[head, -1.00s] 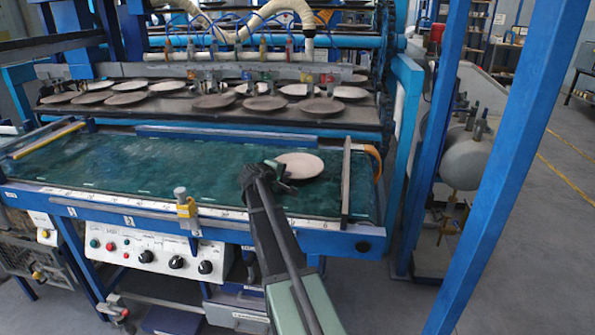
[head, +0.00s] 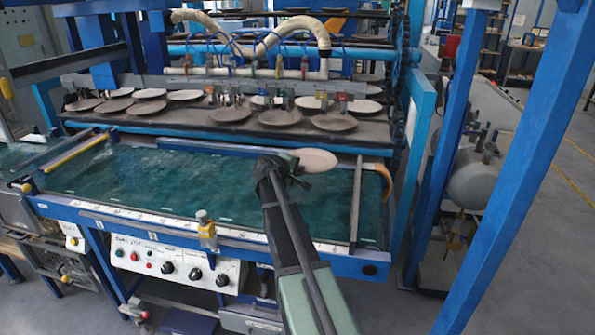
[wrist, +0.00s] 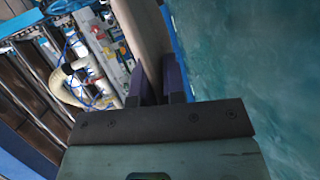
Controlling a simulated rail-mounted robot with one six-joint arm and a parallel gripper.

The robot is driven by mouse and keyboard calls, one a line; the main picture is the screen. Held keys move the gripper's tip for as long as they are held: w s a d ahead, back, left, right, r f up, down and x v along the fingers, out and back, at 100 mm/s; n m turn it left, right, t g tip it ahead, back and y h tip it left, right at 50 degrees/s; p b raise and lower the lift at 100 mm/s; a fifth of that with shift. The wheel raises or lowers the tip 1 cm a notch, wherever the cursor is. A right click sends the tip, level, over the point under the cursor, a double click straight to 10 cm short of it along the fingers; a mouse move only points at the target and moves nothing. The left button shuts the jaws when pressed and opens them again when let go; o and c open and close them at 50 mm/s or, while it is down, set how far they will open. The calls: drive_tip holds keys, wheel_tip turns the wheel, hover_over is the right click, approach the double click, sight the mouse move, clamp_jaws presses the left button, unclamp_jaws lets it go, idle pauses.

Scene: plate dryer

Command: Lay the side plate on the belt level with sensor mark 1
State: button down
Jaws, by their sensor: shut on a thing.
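The pale side plate (head: 316,160) is held at its edge by my gripper (head: 290,165), which is shut on it. In the head view the plate appears over the right back part of the green belt (head: 150,185), clear of its surface. In the wrist view the plate (wrist: 146,40) is seen edge-on between the dark fingers (wrist: 157,84), with the belt (wrist: 245,60) to its right. A white strip with small marks (head: 140,222) runs along the belt's front rail; its numbers are too small to read surely.
Several plates stand on the dark rack shelf (head: 190,122) behind the belt. A yellow-topped sensor post (head: 207,232) stands at the front rail. The belt's left and middle are bare.

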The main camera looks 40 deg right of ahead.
wheel_tip(320, 180, up, 9)
drive_tip(key=p, duration=0.5)
drive_tip(key=shift+f+p, duration=0.2)
drive_tip(key=shift+p, duration=0.15)
drive_tip(key=shift+f, duration=0.15)
